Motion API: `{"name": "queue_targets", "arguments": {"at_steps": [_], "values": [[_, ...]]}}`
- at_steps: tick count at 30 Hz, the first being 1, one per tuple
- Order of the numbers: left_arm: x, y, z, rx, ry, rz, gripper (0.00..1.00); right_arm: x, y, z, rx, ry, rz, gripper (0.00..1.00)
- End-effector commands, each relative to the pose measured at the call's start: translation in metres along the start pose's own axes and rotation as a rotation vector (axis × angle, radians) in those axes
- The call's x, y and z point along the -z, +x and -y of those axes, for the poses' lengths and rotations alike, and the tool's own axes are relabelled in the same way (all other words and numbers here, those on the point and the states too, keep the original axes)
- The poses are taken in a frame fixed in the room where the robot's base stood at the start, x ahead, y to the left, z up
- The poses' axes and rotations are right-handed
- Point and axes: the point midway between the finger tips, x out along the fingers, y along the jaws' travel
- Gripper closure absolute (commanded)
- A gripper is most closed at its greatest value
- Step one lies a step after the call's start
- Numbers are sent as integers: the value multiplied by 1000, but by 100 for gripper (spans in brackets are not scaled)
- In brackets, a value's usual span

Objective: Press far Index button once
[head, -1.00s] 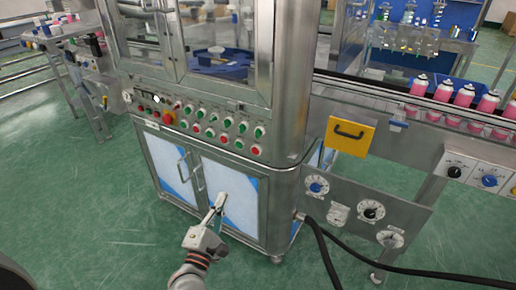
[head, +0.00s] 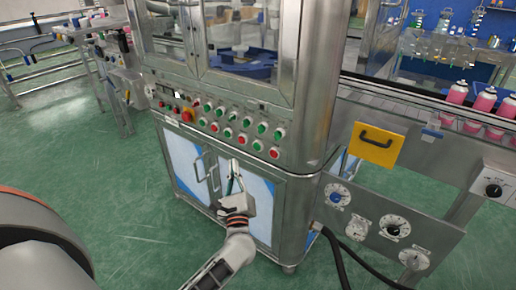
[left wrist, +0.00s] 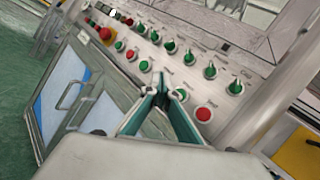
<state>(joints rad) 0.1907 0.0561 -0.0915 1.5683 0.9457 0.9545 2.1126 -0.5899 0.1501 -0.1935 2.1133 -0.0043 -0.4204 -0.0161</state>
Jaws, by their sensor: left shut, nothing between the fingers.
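The control panel (head: 195,131) is on the front of the steel machine. It carries an upper row of green knobs (head: 247,122) and a lower row of alternating green and red buttons, such as a red one (head: 274,152). The labels are too small to read, so I cannot tell which is the far Index button. My left gripper (head: 236,165) is shut and empty, its tips appearing just below the lower row. My right gripper is not in view.
A red emergency stop (head: 187,115) sits left on the panel. Cabinet doors with handles (head: 198,168) are below. A yellow plate with a black handle (head: 376,146) and a conveyor with pink cans (head: 485,100) are at right. Green floor is open at left.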

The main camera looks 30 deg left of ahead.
Motion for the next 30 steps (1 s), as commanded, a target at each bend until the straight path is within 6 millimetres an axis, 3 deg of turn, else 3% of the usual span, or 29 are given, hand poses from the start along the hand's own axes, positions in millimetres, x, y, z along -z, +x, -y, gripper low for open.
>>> {"name": "queue_targets", "arguments": {"at_steps": [7,20,30], "values": [[8,7,6,1,3,-2,100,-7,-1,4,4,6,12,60],[38,44,32,1,5,-3,100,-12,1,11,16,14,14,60],[46,60,44,2,5,-2,100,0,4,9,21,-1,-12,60]]}}
